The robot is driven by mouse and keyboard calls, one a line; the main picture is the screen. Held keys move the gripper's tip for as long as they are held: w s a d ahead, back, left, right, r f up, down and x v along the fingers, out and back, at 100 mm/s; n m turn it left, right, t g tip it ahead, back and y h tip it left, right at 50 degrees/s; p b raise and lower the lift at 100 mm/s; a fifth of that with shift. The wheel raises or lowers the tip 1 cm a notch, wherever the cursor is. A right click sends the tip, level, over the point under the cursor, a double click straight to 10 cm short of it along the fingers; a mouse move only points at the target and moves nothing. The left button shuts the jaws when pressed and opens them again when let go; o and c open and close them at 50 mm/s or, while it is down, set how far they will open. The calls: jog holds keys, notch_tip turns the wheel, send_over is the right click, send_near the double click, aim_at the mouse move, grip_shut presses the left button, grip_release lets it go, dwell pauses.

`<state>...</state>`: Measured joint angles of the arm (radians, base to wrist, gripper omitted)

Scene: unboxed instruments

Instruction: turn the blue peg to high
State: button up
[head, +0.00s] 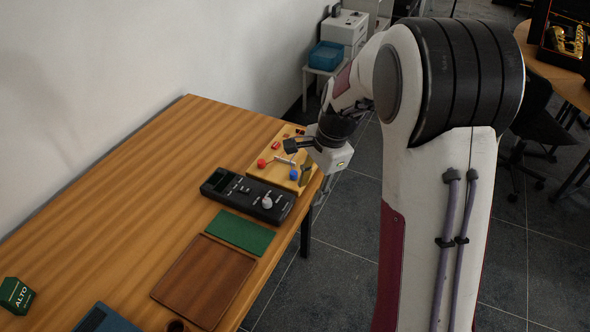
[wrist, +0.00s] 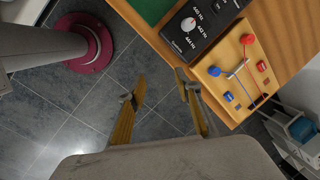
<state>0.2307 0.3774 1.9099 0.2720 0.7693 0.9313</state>
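The blue peg (head: 293,174) is a round blue knob on a yellow board (head: 256,173) near the table's right edge. A red peg (head: 261,163) stands on the same board and shows in the wrist view (wrist: 248,39). My gripper (head: 298,160) is beside the board in the head view. In the wrist view my gripper (wrist: 160,79) is open and empty, its fingers apart over the floor beside the table edge. Any high marking is unreadable.
A black instrument (head: 247,196) with a pale dial sits beside the board. A green mat (head: 240,232), a brown tray (head: 203,279) and a green ALTO box (head: 16,295) are on the table. The table's back left is clear.

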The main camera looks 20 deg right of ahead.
jog(key=w+d+f+m, duration=0.2)
jog(key=w+f+m, duration=0.2)
jog(key=w+m, duration=0.3)
jog(key=m+t, duration=0.2)
jog(key=m, duration=0.6)
send_near(294, 172)
jog(key=shift+s+f, duration=0.1)
jog(key=shift+f, duration=0.3)
jog(key=shift+f, duration=0.1)
jog(key=shift+x, duration=3.8)
jog(key=shift+a, duration=0.15)
grip_shut()
